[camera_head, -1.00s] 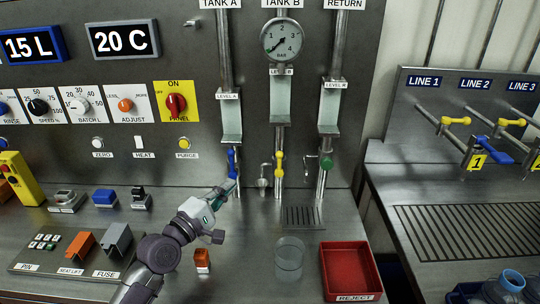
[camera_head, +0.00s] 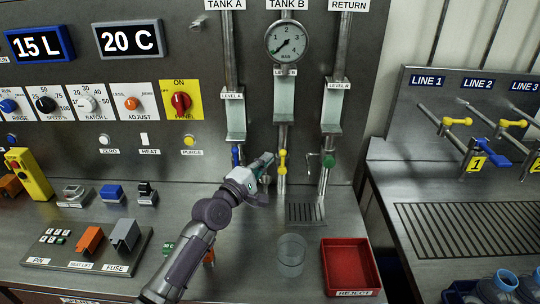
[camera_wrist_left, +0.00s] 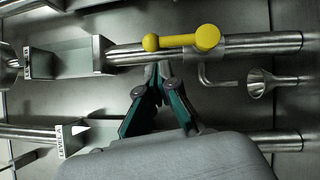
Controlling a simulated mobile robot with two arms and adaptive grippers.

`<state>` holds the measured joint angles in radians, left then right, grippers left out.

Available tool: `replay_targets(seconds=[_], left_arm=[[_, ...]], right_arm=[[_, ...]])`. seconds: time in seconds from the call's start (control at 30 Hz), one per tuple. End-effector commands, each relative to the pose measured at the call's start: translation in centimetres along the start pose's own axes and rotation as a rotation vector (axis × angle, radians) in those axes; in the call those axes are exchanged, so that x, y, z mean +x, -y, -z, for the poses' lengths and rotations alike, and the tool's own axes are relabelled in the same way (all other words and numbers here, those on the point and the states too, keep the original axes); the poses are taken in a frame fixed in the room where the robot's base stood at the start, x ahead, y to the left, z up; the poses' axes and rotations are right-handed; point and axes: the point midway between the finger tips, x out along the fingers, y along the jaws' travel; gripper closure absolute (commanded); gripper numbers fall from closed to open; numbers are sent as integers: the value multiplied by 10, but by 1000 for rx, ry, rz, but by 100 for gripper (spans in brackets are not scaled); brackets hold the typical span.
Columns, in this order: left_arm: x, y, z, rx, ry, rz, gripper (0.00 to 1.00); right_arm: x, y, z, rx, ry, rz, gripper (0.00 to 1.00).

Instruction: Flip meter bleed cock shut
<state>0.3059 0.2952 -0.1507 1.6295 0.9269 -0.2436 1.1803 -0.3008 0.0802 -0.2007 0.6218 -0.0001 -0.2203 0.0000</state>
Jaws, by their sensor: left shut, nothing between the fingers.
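The yellow lever (camera_head: 282,162), likely the bleed cock handle, sits on the Tank B pipe and lies along it. In the left wrist view the yellow lever (camera_wrist_left: 180,41) shows a round knob at one end and a hub at the other. A small bent spout (camera_wrist_left: 216,80) and a metal funnel (camera_wrist_left: 266,83) are beside that pipe. My left gripper (camera_head: 269,158) is shut and empty, just left of the lever. In the left wrist view its fingertips (camera_wrist_left: 158,70) are close below the knob; contact cannot be told. My right gripper is not in view.
A blue handle (camera_head: 235,156) is on the Tank A pipe, and a green knob (camera_head: 329,161) is on the return pipe. A clear cup (camera_head: 291,256) and a red reject tray (camera_head: 348,268) stand on the bench. A drain grate (camera_head: 304,214) lies below the pipes.

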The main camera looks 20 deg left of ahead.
Motion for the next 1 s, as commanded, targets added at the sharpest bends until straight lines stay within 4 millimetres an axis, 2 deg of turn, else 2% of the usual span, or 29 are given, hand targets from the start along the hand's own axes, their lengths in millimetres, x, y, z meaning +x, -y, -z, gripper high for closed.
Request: replay_targets(seconds=[0.2,0.57,1.0], left_arm=[[10,-1,-9,1,-1,-1,100],[10,0,-10,3,-1,1,100],[14,-3,-12,61,0,41,100]], right_arm=[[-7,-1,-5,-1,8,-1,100],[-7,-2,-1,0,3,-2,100],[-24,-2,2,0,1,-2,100]])
